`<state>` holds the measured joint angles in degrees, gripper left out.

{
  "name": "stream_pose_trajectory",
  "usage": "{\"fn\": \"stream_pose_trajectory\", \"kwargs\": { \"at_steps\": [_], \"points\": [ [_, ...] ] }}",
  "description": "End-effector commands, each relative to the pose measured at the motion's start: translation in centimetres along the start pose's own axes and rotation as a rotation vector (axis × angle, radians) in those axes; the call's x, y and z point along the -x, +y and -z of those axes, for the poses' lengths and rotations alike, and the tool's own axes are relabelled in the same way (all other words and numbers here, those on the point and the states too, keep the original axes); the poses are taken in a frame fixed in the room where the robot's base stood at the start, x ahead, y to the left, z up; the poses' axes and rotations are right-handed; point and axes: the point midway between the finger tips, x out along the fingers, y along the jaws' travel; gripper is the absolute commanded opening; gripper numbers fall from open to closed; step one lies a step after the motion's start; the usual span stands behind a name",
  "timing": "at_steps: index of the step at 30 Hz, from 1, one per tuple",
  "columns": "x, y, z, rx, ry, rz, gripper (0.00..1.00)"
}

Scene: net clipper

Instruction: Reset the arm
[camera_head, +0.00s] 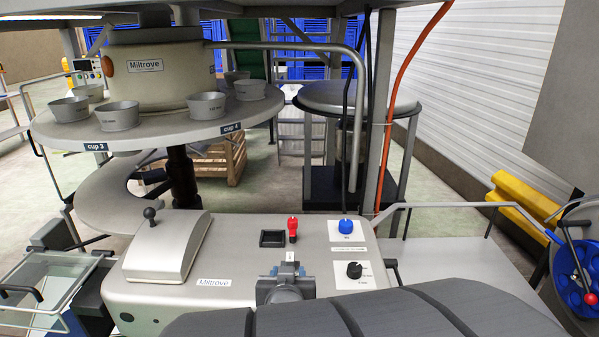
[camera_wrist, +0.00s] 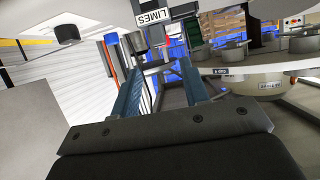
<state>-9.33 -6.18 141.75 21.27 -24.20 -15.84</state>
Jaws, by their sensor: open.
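My gripper (camera_head: 287,269) is at the bottom centre of the head view, over the front part of the Miltrove machine's pale top (camera_head: 240,262). In the wrist view my gripper (camera_wrist: 160,68) shows two blue fingers spread apart with a gap between them. Nothing is held. A red-topped lever (camera_head: 292,228) stands behind my gripper in the head view. Whether the fingers touch anything cannot be told.
A blue knob (camera_head: 346,227) and a black knob (camera_head: 354,270) are on the panel to the right. A hinged cover with a ball handle (camera_head: 168,248) is to the left. The round table with cups (camera_head: 150,131) stands behind. A bent metal pipe (camera_head: 300,47) crosses above.

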Motion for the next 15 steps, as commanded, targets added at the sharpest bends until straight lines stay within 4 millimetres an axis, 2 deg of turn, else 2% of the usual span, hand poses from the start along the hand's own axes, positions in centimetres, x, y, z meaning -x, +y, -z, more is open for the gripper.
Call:
{"fn": "stream_pose_trajectory", "kwargs": {
  "at_steps": [8, 15],
  "points": [
    [-0.3, 0.0, 0.0, 0.000, -0.002, -0.001, 0.41],
    [-2.1, 0.0, -0.1, 0.002, -0.004, -0.002, 0.41]
  ]
}}
